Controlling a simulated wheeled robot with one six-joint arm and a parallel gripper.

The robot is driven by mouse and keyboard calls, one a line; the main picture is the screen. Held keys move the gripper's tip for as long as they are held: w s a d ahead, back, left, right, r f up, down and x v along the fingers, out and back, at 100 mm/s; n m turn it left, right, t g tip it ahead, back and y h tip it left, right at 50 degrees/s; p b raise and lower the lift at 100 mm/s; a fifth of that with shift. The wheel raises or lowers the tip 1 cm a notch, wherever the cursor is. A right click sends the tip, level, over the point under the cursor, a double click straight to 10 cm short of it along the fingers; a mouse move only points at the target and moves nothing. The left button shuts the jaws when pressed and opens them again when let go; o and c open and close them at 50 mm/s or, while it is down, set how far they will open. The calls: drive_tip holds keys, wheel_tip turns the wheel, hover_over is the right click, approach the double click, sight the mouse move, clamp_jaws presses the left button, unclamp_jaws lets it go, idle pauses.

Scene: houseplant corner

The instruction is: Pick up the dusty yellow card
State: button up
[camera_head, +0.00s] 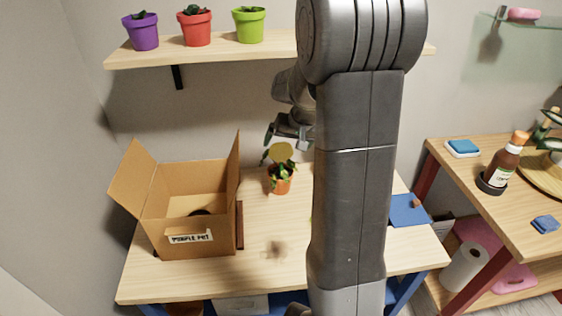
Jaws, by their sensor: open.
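A dusty yellow, roundish flat piece (281,152), which looks like the card, shows at the top of a leafy plant in a small orange pot (280,186) on the wooden table. I cannot tell whether it stands in the pot or leans on the leaves. My gripper (285,138) is open just above and behind the yellow piece in the picture, its fingers apart. I cannot tell whether it touches the card. My arm hides the table to the right of the pot.
An open cardboard box (190,215) with a label stands left on the table (270,275). A shelf (200,51) with purple, red and green pots hangs above. A blue sheet (408,210) lies right of my arm. A second table with a brown bottle (503,163) stands at right.

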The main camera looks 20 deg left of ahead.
sight(282, 150)
drive_tip(key=shift+p+x, duration=0.55)
drive_tip(key=shift+x, duration=2)
drive_tip(key=shift+a+r, duration=0.1)
drive_tip(key=c, duration=0.8)
